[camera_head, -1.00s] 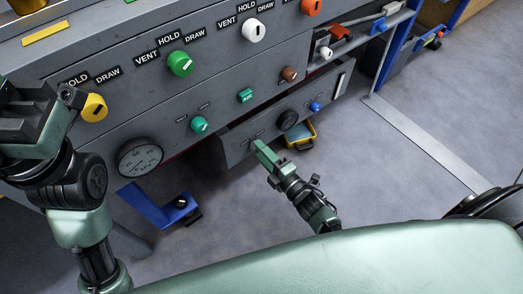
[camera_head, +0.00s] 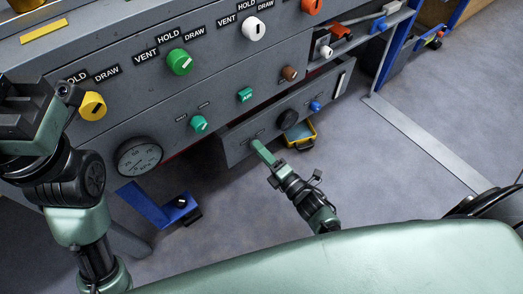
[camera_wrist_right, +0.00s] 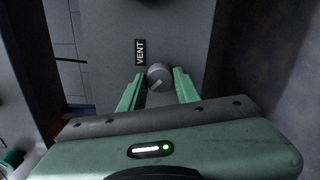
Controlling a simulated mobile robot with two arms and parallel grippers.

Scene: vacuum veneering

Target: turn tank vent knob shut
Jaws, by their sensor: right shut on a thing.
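The tank vent knob (camera_wrist_right: 159,74) is a round grey knob with a pale diagonal pointer line, beside a VENT label (camera_wrist_right: 140,52) in the right wrist view. My right gripper (camera_wrist_right: 160,82) has a green finger on each side of it and is shut on it. In the head view my right gripper (camera_head: 257,147) reaches the lower grey panel (camera_head: 236,148) and hides the knob. My left gripper (camera_head: 32,100) is at the left edge, in front of the bench and away from the knob; its jaw opening cannot be made out.
A dark knob (camera_head: 288,119) and a blue knob (camera_head: 315,106) sit on the same panel. Open floor (camera_head: 400,165) lies to the right.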

